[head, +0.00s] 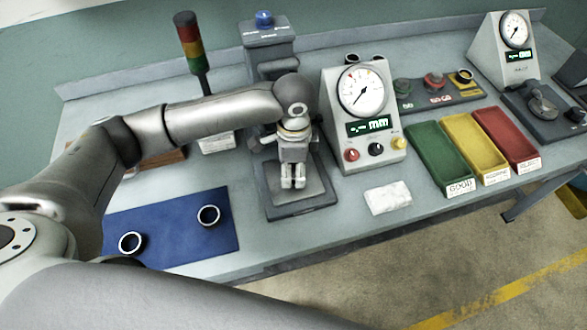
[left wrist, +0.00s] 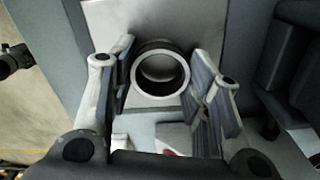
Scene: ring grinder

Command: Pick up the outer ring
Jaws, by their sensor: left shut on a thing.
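My left gripper (head: 293,180) points down over the grey plate (head: 302,201) of the blue-knobbed stand, left of the large dial gauge. In the left wrist view, its two fingers (left wrist: 160,78) are shut on a dark-rimmed metal ring (left wrist: 160,95), one finger on each side. The ring is above or on the light plate; I cannot tell if it touches. In the head view the gripper hides most of this ring. Two other rings lie on the blue mat, one at its left (head: 131,243) and one at its upper right (head: 208,215). My right gripper is not in view.
The dial gauge box (head: 361,115) stands close on the right. Green (head: 440,155), yellow (head: 473,147) and red (head: 506,138) trays lie farther right. A white block (head: 388,198) lies near the front edge. A signal tower (head: 193,50) stands behind my arm.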

